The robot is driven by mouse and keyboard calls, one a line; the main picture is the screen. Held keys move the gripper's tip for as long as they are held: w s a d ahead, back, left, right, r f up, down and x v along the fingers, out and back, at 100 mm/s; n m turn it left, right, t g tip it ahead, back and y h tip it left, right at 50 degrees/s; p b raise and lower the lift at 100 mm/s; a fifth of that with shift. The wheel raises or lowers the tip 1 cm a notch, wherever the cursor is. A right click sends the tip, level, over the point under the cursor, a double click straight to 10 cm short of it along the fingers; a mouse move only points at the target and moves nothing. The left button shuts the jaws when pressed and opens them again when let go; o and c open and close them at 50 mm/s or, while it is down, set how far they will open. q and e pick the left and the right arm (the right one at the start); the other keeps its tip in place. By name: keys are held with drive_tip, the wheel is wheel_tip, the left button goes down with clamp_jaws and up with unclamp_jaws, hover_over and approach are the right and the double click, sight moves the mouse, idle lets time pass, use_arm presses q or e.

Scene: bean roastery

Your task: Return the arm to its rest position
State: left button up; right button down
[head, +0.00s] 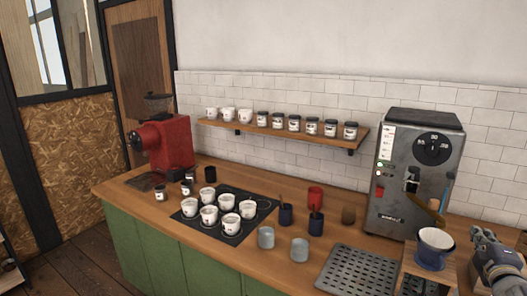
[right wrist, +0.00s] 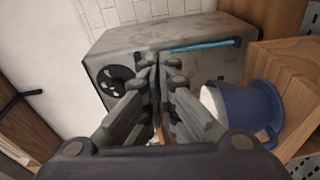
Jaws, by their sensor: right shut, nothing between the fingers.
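My right gripper (head: 478,233) is at the right edge of the head view, to the right of a blue cup with a pale inside (head: 433,258) and in front of the grey machine (head: 410,190). In the right wrist view its fingers (right wrist: 160,65) meet at the tips, shut and empty. The grey machine (right wrist: 190,40) fills the space beyond them, and the blue cup (right wrist: 250,108) is close on their right. My left gripper is in neither view.
The blue cup is at a wooden stand (head: 425,272). A perforated grey tray (head: 358,270), two grey cups (head: 266,237) and a black mat (head: 184,217) with several white cups share the counter (head: 270,262). A shelf (head: 290,134) holds jars. A red grinder (head: 170,143) stands left.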

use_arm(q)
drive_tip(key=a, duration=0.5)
use_arm(e)
drive_tip(key=s+a+f+m+g+y, duration=0.2)
drive_tip(key=s+a+f+m+g, duration=0.1)
drive_tip(key=s+a+f, duration=0.65)
drive_tip(key=s+a+f+m+g+y, duration=0.1)
drive_tip(key=s+a+f+m+g, duration=0.4)
drive_tip(key=a+f, duration=0.75)
drive_tip(key=s+a+f+m+g+y, duration=0.1)
drive_tip(key=s+a+g+y, duration=0.1)
drive_tip(key=s+a, duration=0.75)
drive_tip(key=s+a+f+m+g+y, duration=0.1)
drive_tip(key=s+a+f+g+y, duration=0.15)
drive_tip(key=s+a, duration=0.75)
drive_tip(key=s+d+f+g+b, duration=0.1)
drive_tip(key=s+d+f, duration=0.1)
drive_tip(key=f, duration=1.2)
drive_tip(key=s+d+f+b, duration=0.1)
drive_tip(key=s+f+b, duration=0.1)
drive_tip(key=f, duration=1.2)
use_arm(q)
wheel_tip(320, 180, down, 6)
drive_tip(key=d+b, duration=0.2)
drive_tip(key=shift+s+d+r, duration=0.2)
use_arm(e)
drive_tip(key=s+d+f+g, duration=0.1)
drive_tip(key=s+d+f, duration=0.2)
drive_tip(key=s+f, duration=1.4)
wheel_tip(320, 180, down, 2)
